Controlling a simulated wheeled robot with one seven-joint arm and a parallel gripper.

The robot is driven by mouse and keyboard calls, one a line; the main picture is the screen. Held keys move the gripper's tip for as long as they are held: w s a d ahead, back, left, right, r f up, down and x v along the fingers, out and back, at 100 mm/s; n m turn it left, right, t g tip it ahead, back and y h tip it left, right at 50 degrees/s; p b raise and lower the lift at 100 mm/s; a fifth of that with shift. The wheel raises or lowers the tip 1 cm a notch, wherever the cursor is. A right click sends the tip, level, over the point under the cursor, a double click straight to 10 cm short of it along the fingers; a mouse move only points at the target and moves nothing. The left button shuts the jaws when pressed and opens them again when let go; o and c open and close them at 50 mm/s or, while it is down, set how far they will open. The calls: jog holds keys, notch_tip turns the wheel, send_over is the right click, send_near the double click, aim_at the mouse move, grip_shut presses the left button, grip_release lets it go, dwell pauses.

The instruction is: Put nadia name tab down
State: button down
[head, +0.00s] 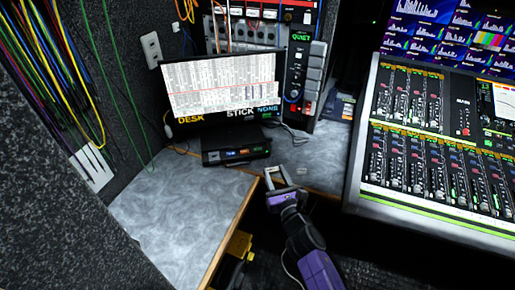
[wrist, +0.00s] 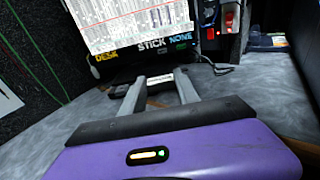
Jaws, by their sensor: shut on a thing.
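My gripper (head: 277,172) reaches over the grey desk near its inner corner, in front of the black box. In the wrist view my gripper (wrist: 160,82) has its two fingers shut on a small pale strip, the nadia name tab (wrist: 160,77), held across the fingertips. Its lettering is too small to read. In the head view the tab is hard to make out. I cannot tell whether it touches the desk. The grey desk top (head: 180,200) runs left and right of the gripper.
A monitor (head: 220,85) with a white sheet stands at the back, with DESK, STICK and NONE lettering below. A black box (head: 235,148) sits in front. A mixing console (head: 440,150) fills the right. The left desk is clear; cables (head: 55,60) hang at left.

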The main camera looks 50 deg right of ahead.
jog(key=s+d+r+m+g+h+b, duration=0.2)
jog(key=d+r+m+g+h+b, duration=0.15)
jog(key=d, duration=0.75)
notch_tip(320, 180, up, 4)
jog(key=f+m+g+h+b, duration=0.1)
jog(key=m+g+h+b, duration=0.2)
jog(key=m+g, duration=0.15)
send_over(320, 182)
jog(key=shift+n+g, duration=0.3)
notch_tip(320, 182, down, 19)
jog(key=b, duration=0.7)
jog(key=shift+a+f, duration=0.15)
jog(key=shift+f, duration=0.05)
jog(key=shift+f+b, duration=0.2)
jog(key=shift+b, duration=0.2)
jog(key=c, duration=0.9)
grip_release()
jog(key=shift+r, duration=0.1)
